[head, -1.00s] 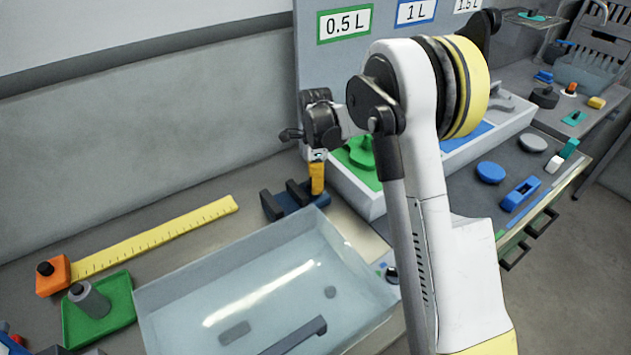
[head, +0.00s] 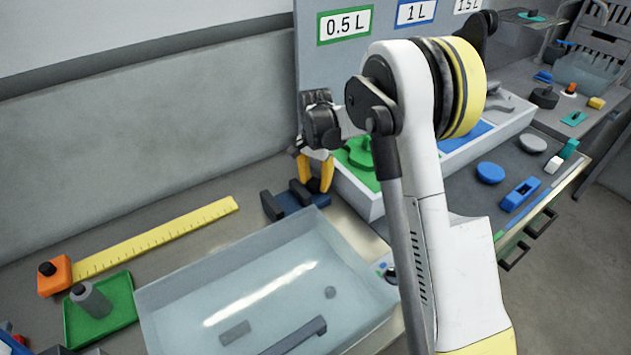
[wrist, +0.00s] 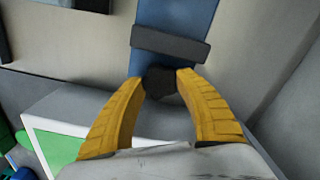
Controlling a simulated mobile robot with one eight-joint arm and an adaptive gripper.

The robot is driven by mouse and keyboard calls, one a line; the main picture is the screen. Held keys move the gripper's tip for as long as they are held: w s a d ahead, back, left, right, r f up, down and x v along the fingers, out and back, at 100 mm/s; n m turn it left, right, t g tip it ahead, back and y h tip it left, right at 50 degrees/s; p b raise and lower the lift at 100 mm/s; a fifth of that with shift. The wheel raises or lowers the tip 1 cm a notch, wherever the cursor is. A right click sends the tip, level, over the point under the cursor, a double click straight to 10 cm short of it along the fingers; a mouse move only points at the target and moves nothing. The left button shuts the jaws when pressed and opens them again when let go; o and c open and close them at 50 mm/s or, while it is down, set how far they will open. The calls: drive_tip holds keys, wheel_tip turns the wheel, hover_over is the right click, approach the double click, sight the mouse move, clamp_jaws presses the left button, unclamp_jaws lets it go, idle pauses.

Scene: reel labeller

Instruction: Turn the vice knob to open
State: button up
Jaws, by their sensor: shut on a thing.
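The vice is blue with dark grey jaw blocks and sits on the bench behind the clear tub in the head view (head: 289,207). In the wrist view its blue body (wrist: 178,20) and a dark jaw bar (wrist: 170,47) show. The dark knob (wrist: 160,84) is at the near end of the vice. My gripper, with yellow fingers, points down at the right end of the vice in the head view (head: 317,188). In the wrist view my gripper (wrist: 160,80) is shut on the knob, with a fingertip on each side. The knob is hidden in the head view.
The clear tub (head: 160,320) stands in front of the vice. A white tray with green and blue sections (head: 369,205) is close on the right of my gripper. A yellow ruler (head: 160,238) and a green tray (head: 122,308) lie to the left.

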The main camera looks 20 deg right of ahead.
drive_tip(key=n, duration=0.5)
drive_tip(key=shift+w+f+n, duration=0.1)
drive_tip(key=shift+n, duration=0.2)
drive_tip(key=shift+a, duration=0.1)
idle(0.8)
drive_tip(key=o, duration=1.2)
drive_tip(key=shift+s+a, duration=0.15)
drive_tip(key=shift+s, duration=0.05)
drive_tip(key=shift+w, duration=0.15)
